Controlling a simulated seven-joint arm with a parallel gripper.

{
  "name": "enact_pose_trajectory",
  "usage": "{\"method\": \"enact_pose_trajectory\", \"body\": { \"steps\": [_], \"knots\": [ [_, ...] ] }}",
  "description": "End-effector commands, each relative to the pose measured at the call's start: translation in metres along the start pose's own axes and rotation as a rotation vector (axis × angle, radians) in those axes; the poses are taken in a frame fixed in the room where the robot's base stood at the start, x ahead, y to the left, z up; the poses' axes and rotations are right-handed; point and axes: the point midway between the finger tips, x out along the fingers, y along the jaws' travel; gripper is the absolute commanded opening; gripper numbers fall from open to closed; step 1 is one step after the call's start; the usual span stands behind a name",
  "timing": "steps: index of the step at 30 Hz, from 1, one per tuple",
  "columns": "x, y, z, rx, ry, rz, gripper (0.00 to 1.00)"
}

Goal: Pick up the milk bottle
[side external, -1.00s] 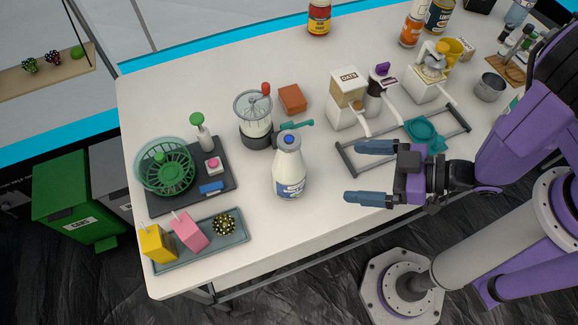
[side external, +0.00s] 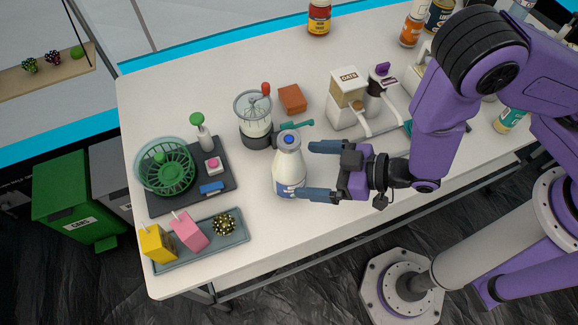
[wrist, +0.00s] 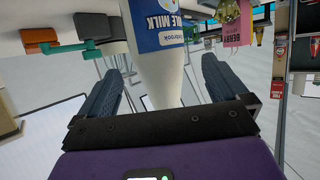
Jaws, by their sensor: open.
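The milk bottle (side external: 289,165) is white with a blue cap and a blue label, and stands upright on the white table in the side view. In the wrist view the bottle (wrist: 160,65) appears upside down, its neck lying between the two fingers. My gripper (side external: 308,171) is open and comes from the right. Its fingertips are at the bottle's right side, the nearer one overlapping the bottle's lower edge in the side view. In the wrist view my gripper (wrist: 158,85) has a finger on each side of the bottle. Contact cannot be made out.
A grey tray (side external: 240,238) with a yellow carton (side external: 156,243) and pink carton (side external: 189,231) lies front left. A dark mat (side external: 225,165) holds a green basket (side external: 166,168). Oats dispenser (side external: 347,98) stands behind my gripper.

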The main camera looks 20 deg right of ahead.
Motion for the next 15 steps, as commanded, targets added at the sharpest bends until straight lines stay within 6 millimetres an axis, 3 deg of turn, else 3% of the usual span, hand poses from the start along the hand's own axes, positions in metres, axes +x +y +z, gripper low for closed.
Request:
{"method": "enact_pose_trajectory", "body": {
  "steps": [8,15],
  "knots": [
    [0.017,0.001,0.001,0.001,0.001,0.001,1.0],
    [0.049,0.003,0.003,0.001,0.001,0.002,1.0]
  ]
}}
